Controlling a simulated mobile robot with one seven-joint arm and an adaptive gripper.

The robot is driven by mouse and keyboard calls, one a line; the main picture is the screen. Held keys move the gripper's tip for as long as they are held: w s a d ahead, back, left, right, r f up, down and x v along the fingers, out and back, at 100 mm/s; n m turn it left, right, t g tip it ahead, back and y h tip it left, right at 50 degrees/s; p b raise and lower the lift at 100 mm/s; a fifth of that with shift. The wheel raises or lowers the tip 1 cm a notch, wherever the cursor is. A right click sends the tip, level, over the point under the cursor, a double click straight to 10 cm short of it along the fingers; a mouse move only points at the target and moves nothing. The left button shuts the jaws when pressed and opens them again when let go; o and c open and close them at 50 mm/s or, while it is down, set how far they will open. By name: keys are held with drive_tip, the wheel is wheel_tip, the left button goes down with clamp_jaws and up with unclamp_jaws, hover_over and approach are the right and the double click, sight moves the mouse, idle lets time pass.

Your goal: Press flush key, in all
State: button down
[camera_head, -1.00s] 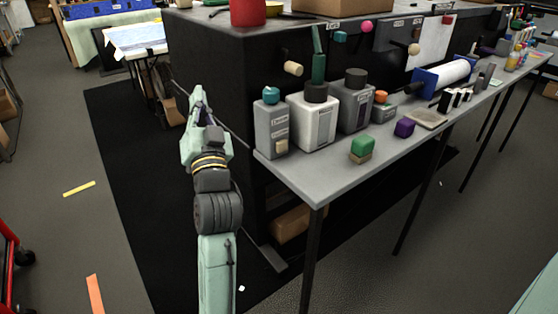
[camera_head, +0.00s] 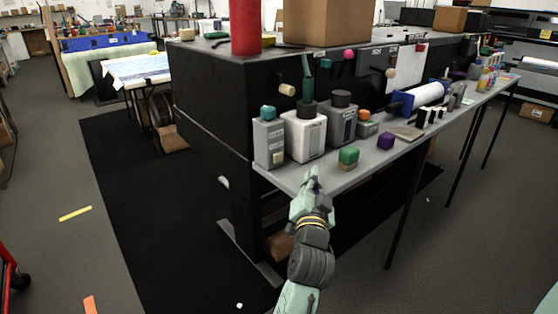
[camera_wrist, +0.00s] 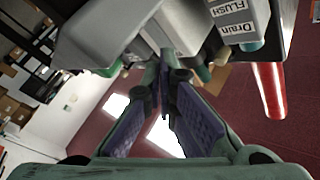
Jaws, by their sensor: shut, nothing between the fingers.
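A grey box (camera_head: 268,143) with a teal knob (camera_head: 267,112) stands at the left end of the grey shelf. A small beige key (camera_head: 278,158) is low on its front. In the wrist view, which looks upside down, the grey box (camera_wrist: 235,12) carries labels reading "Drain" and "FLUSH", with the teal knob (camera_wrist: 250,45) beside them. My gripper (camera_head: 312,172) is at the shelf's front edge, right of the grey box and apart from it. Its fingers (camera_wrist: 165,58) are together and empty in the wrist view.
A red cylinder (camera_head: 244,25) stands on the counter above. The floor in front is clear.

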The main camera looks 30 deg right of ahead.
sight(278, 157)
drive_tip(key=shift+w+a, duration=0.2)
drive_tip(key=shift+w, duration=2.05)
drive_tip(key=shift+w+a, duration=0.2)
drive_tip(key=shift+w, duration=2)
drive_tip(key=shift+w, duration=0.15)
drive_tip(key=shift+w, duration=0.25)
drive_tip(key=shift+w, duration=0.5)
drive_tip(key=shift+s, duration=0.9)
drive_tip(key=shift+s, duration=0.1)
